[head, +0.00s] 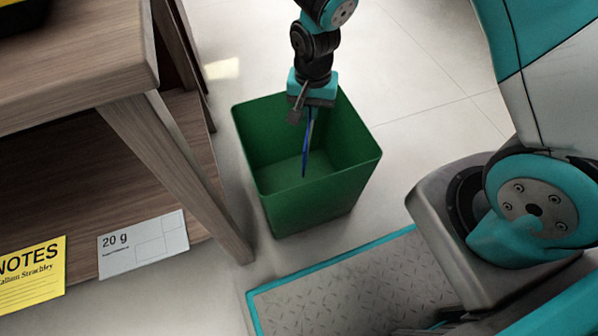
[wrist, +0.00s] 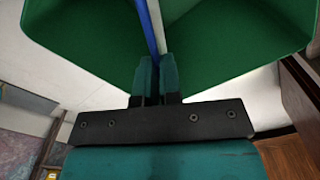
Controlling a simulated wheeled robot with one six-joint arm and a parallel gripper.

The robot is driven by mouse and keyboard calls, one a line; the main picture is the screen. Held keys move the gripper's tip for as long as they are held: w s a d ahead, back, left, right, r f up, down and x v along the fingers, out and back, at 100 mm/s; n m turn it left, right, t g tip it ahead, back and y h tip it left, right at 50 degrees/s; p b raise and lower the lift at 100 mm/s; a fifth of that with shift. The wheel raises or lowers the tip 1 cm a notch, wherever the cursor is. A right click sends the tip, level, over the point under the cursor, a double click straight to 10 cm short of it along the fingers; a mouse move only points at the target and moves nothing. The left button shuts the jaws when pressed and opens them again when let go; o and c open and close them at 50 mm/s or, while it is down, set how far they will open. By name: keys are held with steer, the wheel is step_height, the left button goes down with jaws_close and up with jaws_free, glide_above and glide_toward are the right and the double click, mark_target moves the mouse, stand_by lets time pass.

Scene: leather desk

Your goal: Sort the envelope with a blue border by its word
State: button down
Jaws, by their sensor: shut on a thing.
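The blue-bordered envelope (head: 306,150) hangs edge-on below my gripper (head: 311,108) in the head view, over the open green bin (head: 309,206). Its lower part is inside the bin's opening. My gripper is shut on the envelope. In the wrist view, my gripper's fingers (wrist: 157,80) pinch it, and it shows as a thin blue strip (wrist: 147,25) with green bin walls (wrist: 235,40) on both sides. The word on the envelope cannot be read from this angle.
A wooden desk (head: 70,65) stands at the left, its leg (head: 185,170) near the bin. A yellow NOTES paper (head: 32,277) and a white "20 g" card (head: 143,245) are at the lower left. Pale tiled floor (head: 415,75) lies open behind and right of the bin.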

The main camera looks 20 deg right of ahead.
steer(key=shift+f, duration=0.15)
steer(key=c, duration=1.2)
jaws_free()
step_height(320, 180, up, 17)
steer(key=p, duration=0.7)
steer(key=shift+r+p, duration=0.2)
steer(key=shift+p, duration=0.1)
steer(key=shift+r, duration=0.1)
steer(key=s+a+r+n+y, duration=0.2)
steer(key=s+r+n, duration=0.55)
steer(key=s, duration=0.25)
steer(key=s+a+r+n+y, duration=0.25)
steer(key=s+r+n, duration=0.35)
steer(key=s+r, duration=0.3)
steer(key=shift+m, duration=0.25)
steer(key=r+p, duration=2.1)
steer(key=p, duration=0.1)
steer(key=r+p, duration=1.1)
steer(key=shift+w+r, duration=0.25)
steer(key=shift+r, duration=0.05)
